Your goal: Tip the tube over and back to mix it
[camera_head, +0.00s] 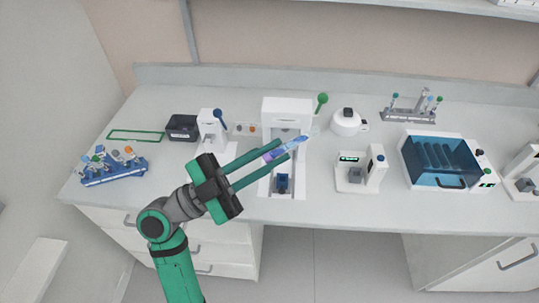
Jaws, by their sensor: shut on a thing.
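My gripper (277,161) is in the camera_head view, at the end of my green arm, over the front middle of the bench. Its two long green fingers are shut on a tube (284,149). The tube has a purple-blue part at its lower left and a clear part toward the upper right. It is tilted, lying closer to level than upright. It is held in front of a tall white device (287,106), and the fingers hide part of that device. Whether the tube touches anything besides the fingers cannot be told.
A blue rack (115,174) with several tubes stands at the left. A small white device (211,128) and a dark bin (182,127) are near it. To the right are a white scale-like device (361,172), a round white device (346,122), a blue-lidded box (440,160) and a grey rack (411,115).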

